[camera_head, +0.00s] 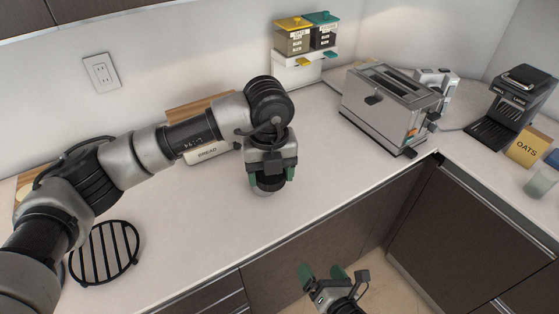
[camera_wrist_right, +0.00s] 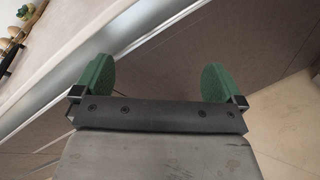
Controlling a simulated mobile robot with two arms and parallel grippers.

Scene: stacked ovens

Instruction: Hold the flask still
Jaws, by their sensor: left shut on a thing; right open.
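My left gripper (camera_head: 268,181) is over the counter in the head view, pointing down, with its green fingers shut on a dark-topped flask (camera_head: 265,190). The gripper hides most of the flask, and only its dark upper part and a pale lower edge show. The flask seems to be at counter height, but I cannot tell whether it touches the counter. My right gripper (camera_head: 322,272) is in front of the lower cabinets, away from the flask. Its two green fingers stand wide apart and empty in the right wrist view (camera_wrist_right: 158,84).
A toaster (camera_head: 388,108) stands right of the flask. A black round rack (camera_head: 104,252) lies at left. A coffee machine (camera_head: 513,108), an oats box (camera_head: 527,147) and a glass (camera_head: 541,182) are at right.

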